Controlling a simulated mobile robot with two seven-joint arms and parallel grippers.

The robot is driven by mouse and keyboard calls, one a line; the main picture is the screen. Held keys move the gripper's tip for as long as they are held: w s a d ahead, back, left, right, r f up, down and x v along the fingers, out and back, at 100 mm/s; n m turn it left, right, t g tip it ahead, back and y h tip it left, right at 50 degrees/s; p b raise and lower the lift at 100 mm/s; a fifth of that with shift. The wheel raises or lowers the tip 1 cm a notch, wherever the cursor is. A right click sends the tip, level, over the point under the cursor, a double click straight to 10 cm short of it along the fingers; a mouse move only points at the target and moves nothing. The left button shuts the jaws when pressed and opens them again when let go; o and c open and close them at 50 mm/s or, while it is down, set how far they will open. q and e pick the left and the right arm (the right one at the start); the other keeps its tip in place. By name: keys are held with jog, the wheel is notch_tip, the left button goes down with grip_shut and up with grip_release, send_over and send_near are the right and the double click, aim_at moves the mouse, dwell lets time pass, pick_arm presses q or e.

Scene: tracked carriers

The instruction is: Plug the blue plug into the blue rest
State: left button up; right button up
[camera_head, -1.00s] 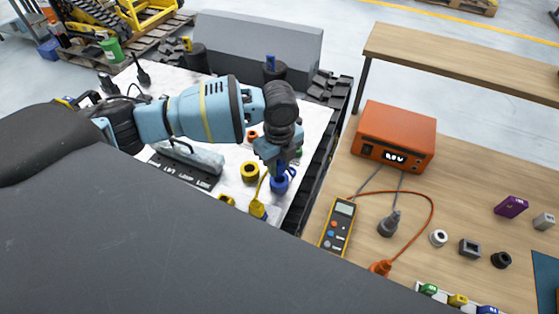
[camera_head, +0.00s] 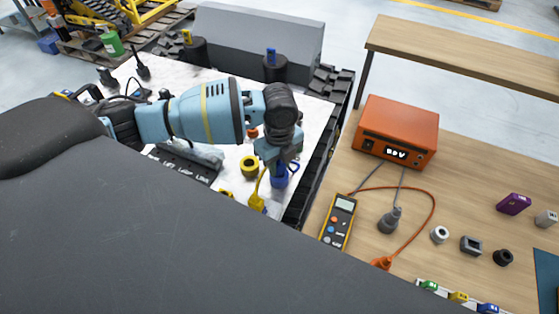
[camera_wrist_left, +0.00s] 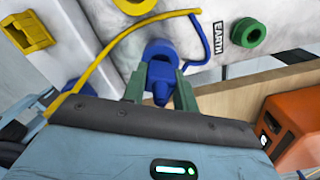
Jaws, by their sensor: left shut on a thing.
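My left gripper (camera_head: 279,163) points down over the blue rest (camera_head: 280,181) on the white top of the carrier. In the left wrist view its fingers (camera_wrist_left: 160,84) are shut on the blue plug (camera_wrist_left: 161,76). The blue plug is right at the blue ring-shaped rest (camera_wrist_left: 158,47), overlapping its near side. I cannot tell how deep it sits in the ring. A blue cable (camera_wrist_left: 207,50) loops out beside the rest. In the head view the gripper hides most of the plug. My right gripper is not in view.
A yellow ring (camera_head: 249,166) and a yellow plug (camera_head: 257,202) with its cable are close by on the left. A green ring (camera_wrist_left: 249,33) sits beside the EARTH label. The wooden bench with a multimeter (camera_head: 339,222) and orange unit (camera_head: 398,130) is at right.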

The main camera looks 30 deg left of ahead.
pick_arm(q)
jog(key=shift+f, duration=0.6)
jog(key=o, duration=1)
jog(key=shift+r, duration=0.1)
notch_tip(320, 180, up, 8)
jog(key=shift+f, duration=0.15)
